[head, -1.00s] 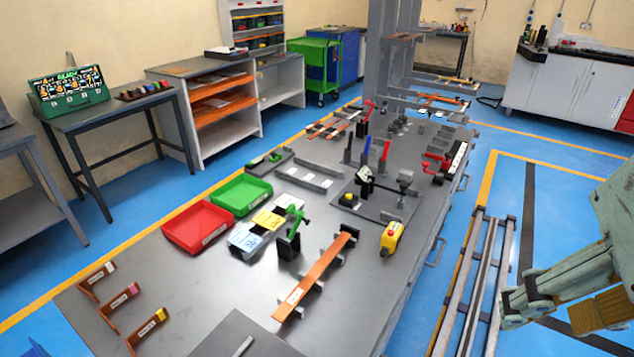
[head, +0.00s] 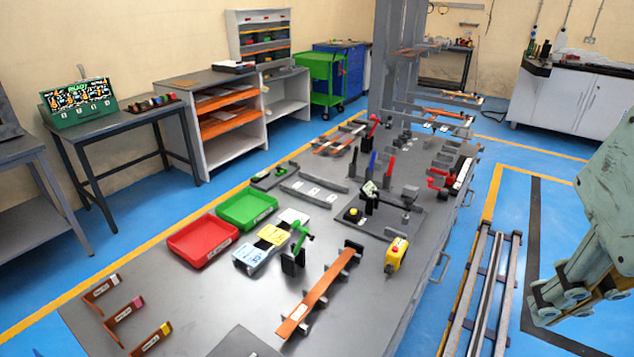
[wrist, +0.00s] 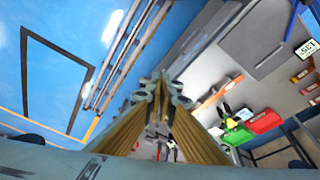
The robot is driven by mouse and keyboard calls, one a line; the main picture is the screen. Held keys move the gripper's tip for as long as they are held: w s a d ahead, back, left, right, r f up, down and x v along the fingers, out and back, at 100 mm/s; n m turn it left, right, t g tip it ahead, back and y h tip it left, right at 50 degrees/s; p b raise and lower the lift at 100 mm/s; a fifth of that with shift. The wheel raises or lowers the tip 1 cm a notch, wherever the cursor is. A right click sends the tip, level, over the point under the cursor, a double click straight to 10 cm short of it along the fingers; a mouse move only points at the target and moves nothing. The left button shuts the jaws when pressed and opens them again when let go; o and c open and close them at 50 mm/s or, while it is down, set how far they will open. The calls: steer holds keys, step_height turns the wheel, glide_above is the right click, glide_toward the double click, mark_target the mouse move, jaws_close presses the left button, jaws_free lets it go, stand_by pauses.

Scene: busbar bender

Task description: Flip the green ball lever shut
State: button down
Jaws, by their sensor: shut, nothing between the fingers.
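The green ball lever (head: 300,238) stands on a small black block on the long grey table, right of the yellow and light-blue cards. Its green arm is raised and tilted, with a ball end. My gripper (head: 560,296) is at the right edge of the head view, over the floor side of the table, well apart from the lever. In the wrist view, my gripper (wrist: 160,92) is shut and empty, its tan fingers together.
An orange busbar (head: 320,290) lies on supports right of the lever. A yellow box with a red button (head: 396,255) stands near the table edge. Red tray (head: 203,240) and green tray (head: 246,208) are to the left. Metal rails (head: 478,290) run along the floor between gripper and table.

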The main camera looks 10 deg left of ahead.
steer(key=w+a+r+n+g+p, duration=0.1)
steer(key=w+a+r+n+p, duration=0.15)
steer(key=w, duration=0.45)
steer(key=w+a+r+n+g+p, duration=0.1)
steer(key=w+a+r+p, duration=0.15)
steer(key=w, duration=0.55)
steer(key=w+a+n+g+h+p, duration=0.15)
steer(key=w+a+n+p, duration=0.3)
steer(key=w+a, duration=0.75)
steer(key=w+a+f+n+p, duration=0.1)
steer(key=w+a+f+p, duration=0.1)
steer(key=a, duration=0.8)
steer(key=w+a+f+n+g+h+p, duration=0.1)
steer(key=w+a+f+n+p, duration=0.1)
steer(key=a+f+p, duration=0.3)
steer(key=w+a+f+n+h+p, duration=0.1)
steer(key=w+a+f+n+p, duration=0.1)
steer(key=a, duration=1.2)
steer(key=shift+w+a+f+p, duration=0.35)
steer(key=shift+w+f+p, duration=0.55)
steer(key=shift+w, duration=0.15)
steer(key=shift+g+h, duration=0.25)
